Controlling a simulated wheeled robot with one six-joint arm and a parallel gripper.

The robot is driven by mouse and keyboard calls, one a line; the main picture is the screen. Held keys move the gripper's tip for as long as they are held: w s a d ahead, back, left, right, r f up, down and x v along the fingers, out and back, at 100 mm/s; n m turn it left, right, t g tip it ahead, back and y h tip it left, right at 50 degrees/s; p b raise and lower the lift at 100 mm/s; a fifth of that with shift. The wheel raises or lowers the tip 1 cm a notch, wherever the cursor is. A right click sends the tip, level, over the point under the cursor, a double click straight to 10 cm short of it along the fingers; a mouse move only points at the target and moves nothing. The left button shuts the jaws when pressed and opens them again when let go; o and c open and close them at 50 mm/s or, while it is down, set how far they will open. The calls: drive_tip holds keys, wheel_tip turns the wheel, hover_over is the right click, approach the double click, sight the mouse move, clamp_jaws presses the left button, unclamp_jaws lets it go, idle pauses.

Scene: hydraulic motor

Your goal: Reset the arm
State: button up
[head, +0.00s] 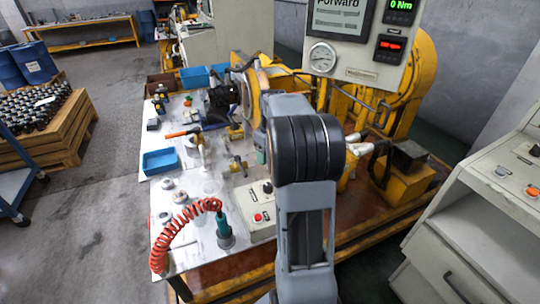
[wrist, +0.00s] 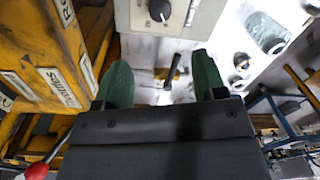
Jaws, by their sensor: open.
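My arm rises in the middle of the head view, in front of the yellow machine (head: 420,85). My gripper (wrist: 160,85) shows in the wrist view as two green fingers set wide apart, with nothing held between them. The white workbench (head: 205,215) lies below and beyond the fingers. In the head view my arm hides the gripper's fingertips and part of the machine.
A control box (head: 258,205) with a knob and red button sits on the bench, near a coiled red hose (head: 185,218) and a blue bin (head: 160,161). A gauge panel (head: 355,45) stands behind. A grey console (head: 490,200) is at right. Open floor (head: 80,230) lies left.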

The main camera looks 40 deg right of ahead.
idle(0.3)
drive_tip(key=s+a+r+t+p, duration=0.1)
drive_tip(key=s+a+r+p, duration=0.2)
drive_tip(key=s+a, duration=0.4)
drive_tip(key=s+a+r+t+p, duration=0.2)
drive_tip(key=s+a+r+p, duration=0.2)
drive_tip(key=s+a, duration=0.4)
drive_tip(key=a+r, duration=0.1)
drive_tip(key=a, duration=0.6)
drive_tip(key=shift+a+m+t+h, duration=0.3)
drive_tip(key=shift+a+m, duration=0.1)
